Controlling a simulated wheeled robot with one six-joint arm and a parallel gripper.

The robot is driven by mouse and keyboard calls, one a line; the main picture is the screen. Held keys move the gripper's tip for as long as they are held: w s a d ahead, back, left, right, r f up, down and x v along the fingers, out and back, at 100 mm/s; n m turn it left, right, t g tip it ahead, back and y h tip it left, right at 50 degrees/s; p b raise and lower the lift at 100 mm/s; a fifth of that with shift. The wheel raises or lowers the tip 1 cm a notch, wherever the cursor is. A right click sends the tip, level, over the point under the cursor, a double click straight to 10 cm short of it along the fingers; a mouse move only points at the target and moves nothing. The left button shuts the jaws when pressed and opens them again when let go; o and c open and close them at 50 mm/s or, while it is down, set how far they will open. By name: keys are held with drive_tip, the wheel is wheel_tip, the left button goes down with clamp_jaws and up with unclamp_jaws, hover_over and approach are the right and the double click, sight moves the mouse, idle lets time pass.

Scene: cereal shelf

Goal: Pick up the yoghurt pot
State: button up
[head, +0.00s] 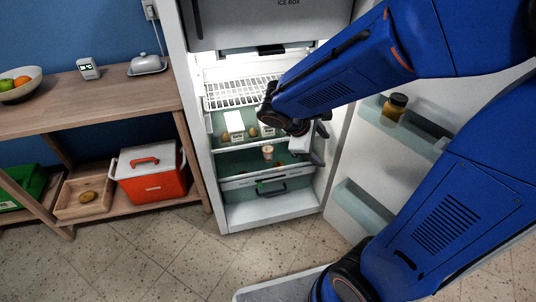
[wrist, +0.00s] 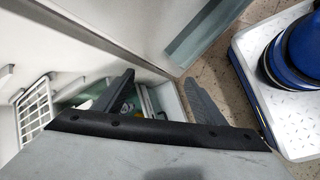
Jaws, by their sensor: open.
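A small pale pot with a brownish band, which looks like the yoghurt pot (head: 268,153), stands upright on a lower glass shelf inside the open fridge. My gripper (head: 320,145) is to the right of the pot in the head view, near the fridge's door side, and apart from it. In the wrist view the two dark fingers of my gripper (wrist: 159,78) are spread, with nothing held between them. I cannot make out the pot in the wrist view, where the gripper body hides much of the shelves.
White cartons (head: 234,124) and some small brown items stand on the shelf above the pot. A wire rack (head: 240,91) is higher up.

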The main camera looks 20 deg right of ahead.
drive_tip(key=w+a+f+n+t+h, duration=0.3)
drive_tip(key=w+a+f+n, duration=0.45)
drive_tip(key=w, duration=0.25)
drive_tip(key=n+t+y, duration=0.1)
drive_tip(key=n+t, duration=0.5)
drive_tip(key=n, duration=0.4)
approach(267, 149)
drive_tip(key=shift+x, duration=3.75)
drive_tip(key=shift+d, duration=0.1)
drive_tip(key=c, duration=1.2)
